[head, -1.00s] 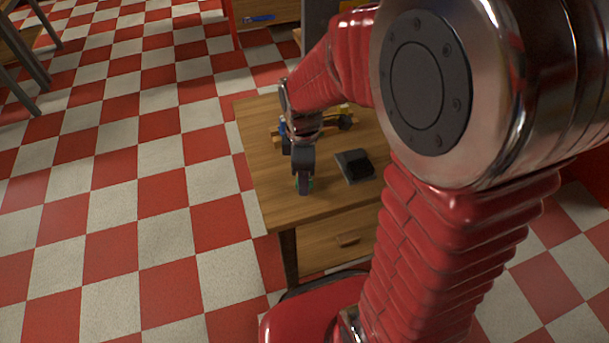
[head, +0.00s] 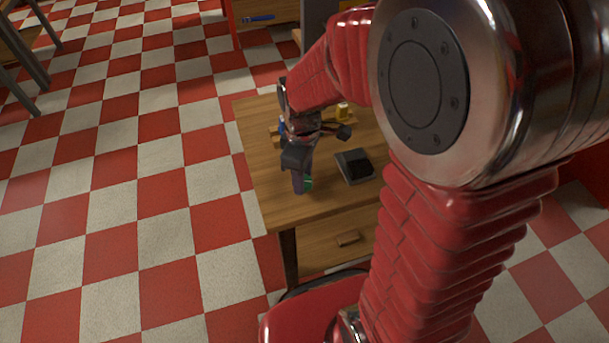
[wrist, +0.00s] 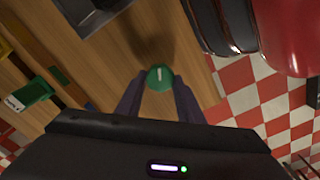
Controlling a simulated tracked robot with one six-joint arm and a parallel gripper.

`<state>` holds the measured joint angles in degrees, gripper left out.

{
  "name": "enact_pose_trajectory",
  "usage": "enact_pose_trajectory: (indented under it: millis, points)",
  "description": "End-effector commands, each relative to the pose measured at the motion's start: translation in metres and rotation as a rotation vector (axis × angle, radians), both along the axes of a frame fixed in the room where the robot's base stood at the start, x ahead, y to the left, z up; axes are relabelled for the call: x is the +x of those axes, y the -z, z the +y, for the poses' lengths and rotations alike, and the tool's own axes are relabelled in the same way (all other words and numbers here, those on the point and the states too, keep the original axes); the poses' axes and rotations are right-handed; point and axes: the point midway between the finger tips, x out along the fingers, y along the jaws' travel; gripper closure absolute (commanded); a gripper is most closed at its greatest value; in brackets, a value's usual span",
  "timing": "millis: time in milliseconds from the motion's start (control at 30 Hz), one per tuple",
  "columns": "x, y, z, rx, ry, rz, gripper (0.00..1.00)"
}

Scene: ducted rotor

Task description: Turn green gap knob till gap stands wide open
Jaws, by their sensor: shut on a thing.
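The green gap knob (wrist: 160,77) is round, with a white pointer line on its top, and sits on the wooden table top (wrist: 95,65). My gripper (wrist: 158,92) is over it, with its two dark fingers on either side of the knob, shut on it. In the head view, my gripper (head: 301,187) points down at the table's near left part, and a sliver of the green knob (head: 309,183) shows beside the fingers. I cannot make out the gap itself in either view.
A grey box with a black top (head: 355,166) stands on the table close to the right of my gripper. A small yellow thing (head: 343,111) is farther back. A green block with a white mark (wrist: 29,95) lies left in the wrist view. Checkered floor surrounds the table.

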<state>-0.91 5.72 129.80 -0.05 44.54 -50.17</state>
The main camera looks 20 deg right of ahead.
Motion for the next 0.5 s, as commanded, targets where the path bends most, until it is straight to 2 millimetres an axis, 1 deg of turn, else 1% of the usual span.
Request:
enact_pose_trajectory:
  millis: [33, 500]
  points:
    - [0.0024, -0.0011, 0.0020, 0.004, 0.043, -0.006, 0.89]
    - [0.0038, -0.0014, 0.0007, 0.006, 0.490, -0.007, 0.89]
